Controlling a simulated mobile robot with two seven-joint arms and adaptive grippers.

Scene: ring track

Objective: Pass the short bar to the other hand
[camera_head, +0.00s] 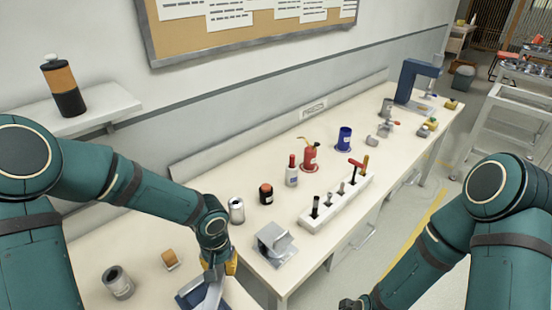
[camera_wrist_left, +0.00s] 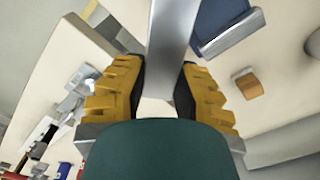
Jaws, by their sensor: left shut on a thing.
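The short bar is a flat grey metal bar (camera_wrist_left: 172,35). In the left wrist view it runs up between the two yellow fingers of my left gripper (camera_wrist_left: 160,85), which is shut on it. In the head view my left gripper (camera_head: 222,266) is low over the near end of the bench, and the bar (camera_head: 211,294) shows below it, partly cut by the lower edge. My right arm comes down at the right, off the bench's front side. Its wrist reaches the lower edge, and its gripper is out of view.
A blue object (camera_head: 190,298) is beside the bar, with an orange-brown block (camera_head: 170,259) and grey cylinder (camera_head: 118,282) to the left. A metal bracket (camera_head: 276,245) and white tool rack (camera_head: 336,204) stand farther along the bench (camera_head: 262,285). Open floor lies in front.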

